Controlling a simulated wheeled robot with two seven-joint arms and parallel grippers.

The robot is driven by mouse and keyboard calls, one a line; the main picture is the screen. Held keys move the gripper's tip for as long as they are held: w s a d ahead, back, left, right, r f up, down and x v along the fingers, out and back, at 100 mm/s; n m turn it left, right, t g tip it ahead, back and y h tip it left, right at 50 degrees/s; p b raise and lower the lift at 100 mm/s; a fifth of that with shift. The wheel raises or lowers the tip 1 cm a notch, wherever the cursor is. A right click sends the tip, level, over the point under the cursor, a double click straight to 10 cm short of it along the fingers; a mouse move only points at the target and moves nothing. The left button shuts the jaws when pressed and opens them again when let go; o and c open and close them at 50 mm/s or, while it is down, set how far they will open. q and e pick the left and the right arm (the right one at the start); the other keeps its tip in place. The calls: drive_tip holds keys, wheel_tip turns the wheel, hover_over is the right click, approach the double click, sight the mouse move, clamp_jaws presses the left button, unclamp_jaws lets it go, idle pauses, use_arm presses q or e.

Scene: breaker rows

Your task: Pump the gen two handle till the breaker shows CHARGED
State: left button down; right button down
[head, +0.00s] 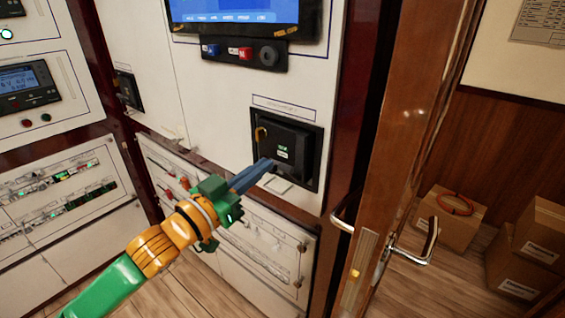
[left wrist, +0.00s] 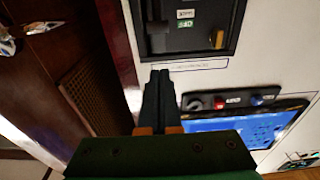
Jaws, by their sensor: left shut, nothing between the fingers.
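The black breaker (head: 303,140) is set in the white cabinet panel in the head view. It has a small green label (head: 282,149) with a white label just below it, and a brass-coloured part (head: 261,134) at its left. My left gripper (head: 267,164) is shut and empty, its tips at the breaker's lower left in the picture; contact cannot be told. In the left wrist view the breaker (left wrist: 205,42) appears upside down, with a dark bar, perhaps the handle (left wrist: 156,28), at its left. The closed fingers (left wrist: 159,75) point towards it. The label wording is too small to read surely. My right gripper is out of view.
Above the breaker are a blue screen (head: 235,10) and a control strip (head: 245,54) with blue, red and black knobs. An open wooden door (head: 385,130) with metal handles stands close on the right. Cardboard boxes (head: 450,220) lie on the floor beyond it.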

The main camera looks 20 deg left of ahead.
sight(283, 165)
use_arm(q)
drive_tip(key=p+x, duration=0.1)
drive_tip(key=x, duration=0.3)
drive_tip(key=p+x, duration=0.2)
drive_tip(key=x, duration=0.3)
drive_tip(key=shift+d+r, duration=0.1)
drive_tip(key=shift+r, duration=0.15)
drive_tip(key=f, duration=0.1)
drive_tip(key=s+f, duration=0.1)
drive_tip(key=f+p, duration=0.1)
drive_tip(key=shift+s+a+f, duration=0.1)
drive_tip(key=shift+s+a, duration=0.05)
drive_tip(key=shift+a, duration=0.1)
drive_tip(key=shift+s+a+f, duration=0.15)
drive_tip(key=shift+s+f, duration=0.1)
drive_tip(key=shift+s, duration=0.1)
drive_tip(key=shift+w+f, duration=0.1)
drive_tip(key=shift+f, duration=0.05)
